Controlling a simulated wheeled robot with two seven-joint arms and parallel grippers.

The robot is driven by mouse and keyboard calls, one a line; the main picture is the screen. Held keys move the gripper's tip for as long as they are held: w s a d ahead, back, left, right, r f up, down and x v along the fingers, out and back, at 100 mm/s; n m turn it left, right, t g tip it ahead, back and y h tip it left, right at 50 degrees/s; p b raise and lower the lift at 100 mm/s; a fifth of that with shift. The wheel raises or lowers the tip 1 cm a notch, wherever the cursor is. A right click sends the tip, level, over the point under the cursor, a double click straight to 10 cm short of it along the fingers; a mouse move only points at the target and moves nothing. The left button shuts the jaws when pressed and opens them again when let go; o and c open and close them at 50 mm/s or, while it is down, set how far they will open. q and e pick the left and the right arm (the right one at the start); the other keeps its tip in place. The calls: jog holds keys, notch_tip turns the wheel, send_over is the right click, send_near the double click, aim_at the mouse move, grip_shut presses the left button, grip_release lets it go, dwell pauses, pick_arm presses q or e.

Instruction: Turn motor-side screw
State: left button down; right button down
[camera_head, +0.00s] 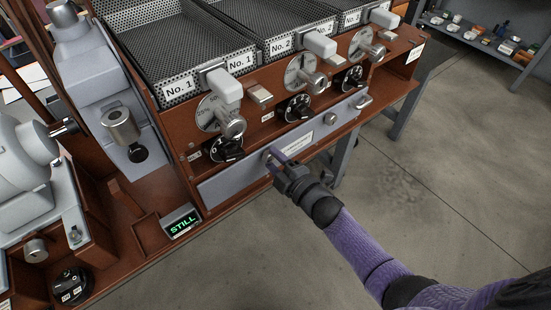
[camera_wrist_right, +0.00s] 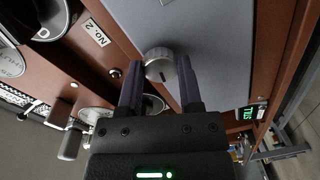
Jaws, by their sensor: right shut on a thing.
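A long grey panel (camera_head: 228,184) sits on the front of the brown roaster, below the dials. A round knurled screw head (camera_wrist_right: 160,64) stands out from the panel; in the head view it is at the left part of the panel, mostly hidden by my fingers. My right gripper (camera_head: 272,160) reaches it from the front right. In the right wrist view, its two dark fingers (camera_wrist_right: 161,76) are shut on the screw, one on each side. A second screw (camera_head: 330,118) is on the panel's right part. My left gripper is not in view.
A small display (camera_head: 181,221) reading STILL is below the panel's left end. Black knobs (camera_head: 294,107) and dials with grey handles (camera_head: 225,87) stick out just above the panel. A bar handle (camera_head: 364,102) is at its right end. The floor in front is clear.

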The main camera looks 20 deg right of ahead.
jog(key=m, duration=0.8)
jog(key=shift+f+y+p, duration=0.15)
jog(key=shift+y+p, duration=0.15)
jog(key=m, duration=0.4)
jog(key=shift+m, duration=1.6)
jog(key=shift+c, duration=1.3)
grip_release()
jog(key=shift+s, duration=0.1)
